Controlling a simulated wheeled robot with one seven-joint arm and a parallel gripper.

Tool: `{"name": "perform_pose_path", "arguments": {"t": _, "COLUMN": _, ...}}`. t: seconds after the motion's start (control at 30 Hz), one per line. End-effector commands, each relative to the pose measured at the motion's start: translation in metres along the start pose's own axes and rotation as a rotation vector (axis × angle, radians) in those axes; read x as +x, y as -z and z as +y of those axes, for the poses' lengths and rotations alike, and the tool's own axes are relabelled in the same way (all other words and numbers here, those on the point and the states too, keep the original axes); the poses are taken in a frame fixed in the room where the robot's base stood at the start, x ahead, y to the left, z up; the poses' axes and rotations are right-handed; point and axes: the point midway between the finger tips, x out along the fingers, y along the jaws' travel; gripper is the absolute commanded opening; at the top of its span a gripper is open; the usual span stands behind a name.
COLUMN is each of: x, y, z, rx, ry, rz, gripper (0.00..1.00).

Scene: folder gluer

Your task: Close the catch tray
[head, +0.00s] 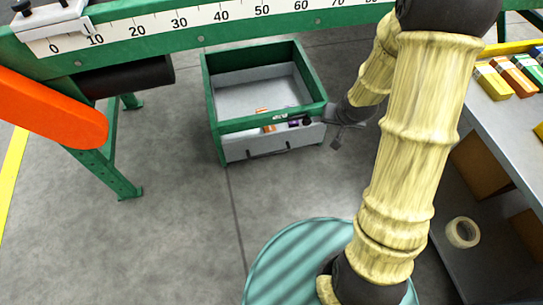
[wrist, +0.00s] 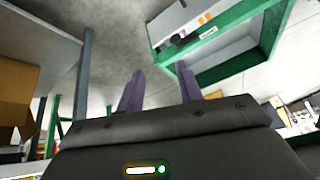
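The catch tray (head: 258,148) is a grey drawer with a dark bar handle (head: 267,152) on its front. It sits low in a green frame (head: 212,110), and its front stands out past the green front rail. Small orange and dark items lie in the tray just behind its front. My gripper (head: 338,132) is beside the tray's right front corner; whether it touches cannot be told. In the wrist view my gripper (wrist: 160,84) shows two purple fingers apart with nothing between them. The grey tray (wrist: 163,24) and the green frame (wrist: 262,30) appear beyond them.
A green beam with a white ruler (head: 220,13) crosses above the frame. An orange part (head: 50,110) is at the left. A table with small cartons (head: 492,82) and a lower shelf with a tape roll (head: 462,232) stand at the right.

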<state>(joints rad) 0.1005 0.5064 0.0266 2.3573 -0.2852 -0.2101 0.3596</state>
Motion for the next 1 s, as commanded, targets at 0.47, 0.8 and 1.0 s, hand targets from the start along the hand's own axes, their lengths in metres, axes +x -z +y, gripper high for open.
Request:
{"name": "perform_pose_path", "arguments": {"t": 0.47, "x": 0.187, "y": -0.027, "z": -0.012, "rx": 0.266, "ry": 0.335, "rz": 0.135, "gripper": 0.36}}
{"name": "perform_pose_path", "arguments": {"t": 0.8, "x": 0.277, "y": -0.097, "z": -0.031, "rx": 0.568, "ry": 0.673, "rz": 0.150, "gripper": 0.36}}
{"name": "perform_pose_path", "arguments": {"t": 1.0, "x": 0.306, "y": -0.150, "z": -0.040, "rx": 0.784, "ry": 0.887, "rz": 0.131, "gripper": 0.36}}
